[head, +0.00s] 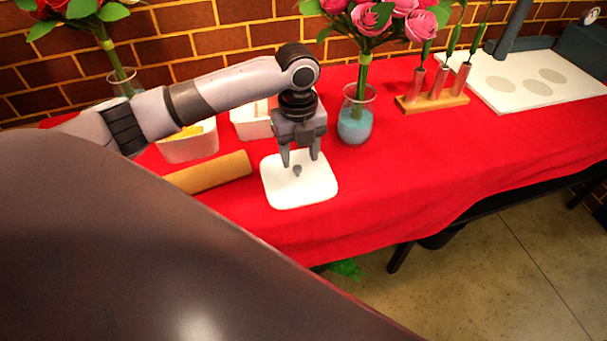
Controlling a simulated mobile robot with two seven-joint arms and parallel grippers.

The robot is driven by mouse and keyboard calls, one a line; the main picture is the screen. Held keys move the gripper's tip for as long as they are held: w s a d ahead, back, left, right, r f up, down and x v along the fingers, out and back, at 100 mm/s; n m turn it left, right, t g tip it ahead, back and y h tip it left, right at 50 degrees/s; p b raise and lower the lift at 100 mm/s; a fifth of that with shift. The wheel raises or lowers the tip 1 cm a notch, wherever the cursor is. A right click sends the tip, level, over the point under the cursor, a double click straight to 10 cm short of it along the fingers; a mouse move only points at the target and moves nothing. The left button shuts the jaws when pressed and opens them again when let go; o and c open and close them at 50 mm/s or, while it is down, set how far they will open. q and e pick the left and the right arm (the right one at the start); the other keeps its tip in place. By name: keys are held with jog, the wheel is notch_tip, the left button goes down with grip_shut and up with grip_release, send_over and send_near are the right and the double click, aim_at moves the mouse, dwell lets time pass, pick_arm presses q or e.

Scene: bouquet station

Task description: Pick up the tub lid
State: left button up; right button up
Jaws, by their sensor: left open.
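The tub lid (312,192) is a white, rounded square with a small grey knob (297,170) in its middle. It lies flat on the red tablecloth near the front edge. My left gripper (300,160) points down over the lid, with its fingers open on either side above the knob. I cannot tell whether the fingertips touch the lid. A white tub (250,124) stands right behind, partly hidden by my left arm. My right gripper is not in view.
A brown paper roll (210,174) lies left of the lid. A white tub with yellow contents (190,148) stands behind it. A glass vase (356,122) of pink roses stands behind right. A wooden rack (432,102) and white board (520,85) are farther right. The cloth (440,160) right of the lid is clear.

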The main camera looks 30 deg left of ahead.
aim_at(297, 167)
pick_arm(q)
jog(key=shift+w+a+r, duration=0.2)
jog(key=shift+a+r, duration=0.1)
jog(key=shift+a, duration=0.15)
jog(key=shift+w+a+r, duration=0.2)
jog(key=shift+a+r, duration=0.1)
jog(key=shift+a, duration=0.15)
jog(key=f, duration=0.7)
jog(key=shift+w+d, duration=0.1)
jog(key=shift+w, duration=0.15)
grip_shut()
